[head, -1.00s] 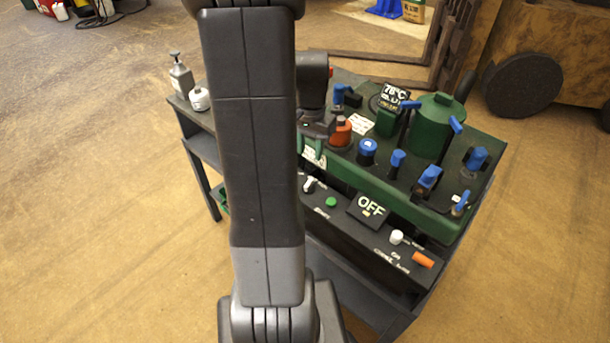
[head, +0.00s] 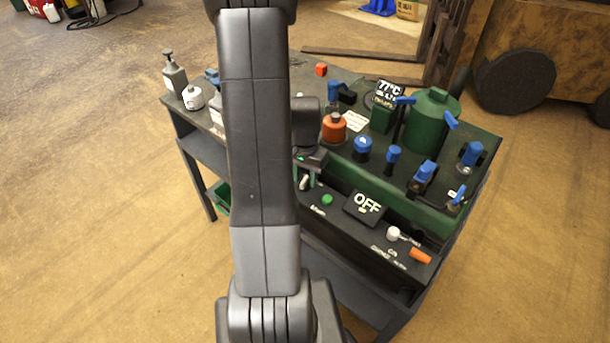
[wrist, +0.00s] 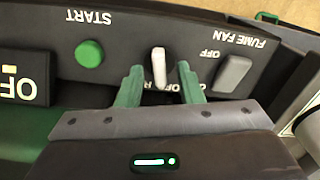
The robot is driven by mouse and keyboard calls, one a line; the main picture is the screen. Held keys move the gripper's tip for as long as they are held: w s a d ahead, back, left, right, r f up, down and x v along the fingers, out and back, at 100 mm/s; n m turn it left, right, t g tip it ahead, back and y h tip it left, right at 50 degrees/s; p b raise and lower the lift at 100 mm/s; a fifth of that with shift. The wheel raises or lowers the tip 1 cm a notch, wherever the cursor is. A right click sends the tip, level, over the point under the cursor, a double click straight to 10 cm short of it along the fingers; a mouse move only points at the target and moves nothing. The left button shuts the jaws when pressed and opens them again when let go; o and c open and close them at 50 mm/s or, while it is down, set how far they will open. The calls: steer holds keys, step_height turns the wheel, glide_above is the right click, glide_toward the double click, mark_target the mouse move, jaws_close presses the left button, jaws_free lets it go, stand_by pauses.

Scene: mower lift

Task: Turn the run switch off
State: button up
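The run switch (wrist: 158,66) is a white lever on the dark panel, with partly hidden lettering below it in the wrist view. My gripper (wrist: 160,75) is open, with one green finger on each side of the lever and a visible gap on both sides. In the head view my gripper (head: 309,165) is at the panel's left part, partly behind my arm, and the white lever (head: 304,182) shows just below it. The display (head: 367,204) on the panel reads OFF.
The green START button (wrist: 89,54) and the grey fume fan switch (wrist: 233,73) flank the run switch. A white knob (head: 393,233) and an orange switch (head: 421,256) sit farther right. Blue-handled valves and a green tank (head: 430,120) stand behind on the cart.

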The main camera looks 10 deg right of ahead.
jaws_close()
steer(key=shift+n+b, duration=0.55)
steer(key=shift+n, duration=1.25)
jaws_free()
steer(key=shift+r, duration=0.1)
